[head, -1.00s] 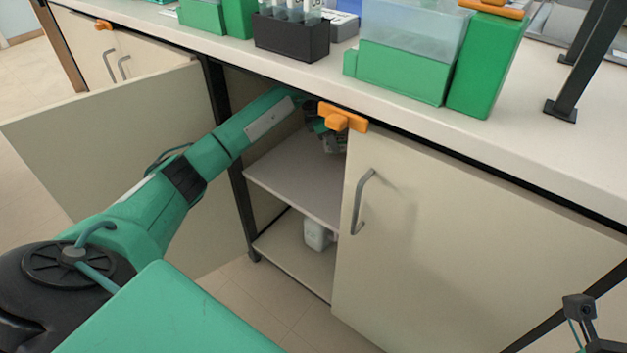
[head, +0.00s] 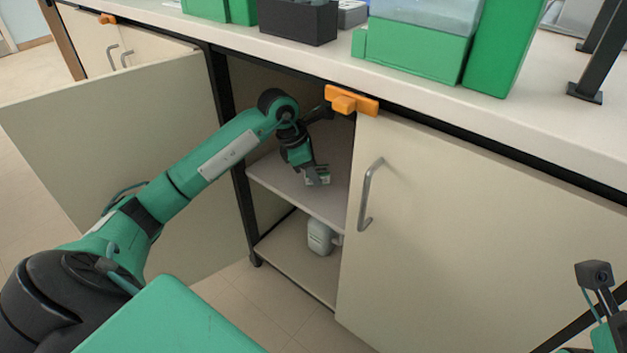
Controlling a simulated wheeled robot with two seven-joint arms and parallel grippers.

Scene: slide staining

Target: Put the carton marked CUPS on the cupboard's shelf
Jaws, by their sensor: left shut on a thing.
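My left arm reaches through the open left side of the cupboard. My left gripper (head: 316,171) points down over the cupboard's shelf (head: 295,194) and is shut on a small white and green carton (head: 318,180). The carton is at or just above the shelf board; I cannot tell if it touches. Its marking is too small to read, and the fingers hide part of it. Part of my right arm's end (head: 594,275) shows at the lower right edge; its jaws cannot be made out.
The left door (head: 110,150) stands open. The right door (head: 470,220), with a grey handle (head: 370,194), is closed beside the opening. An orange latch (head: 350,101) sits at the top edge. A whitish jug (head: 320,237) stands on the cupboard's bottom board. Green racks (head: 415,55) stand on the bench.

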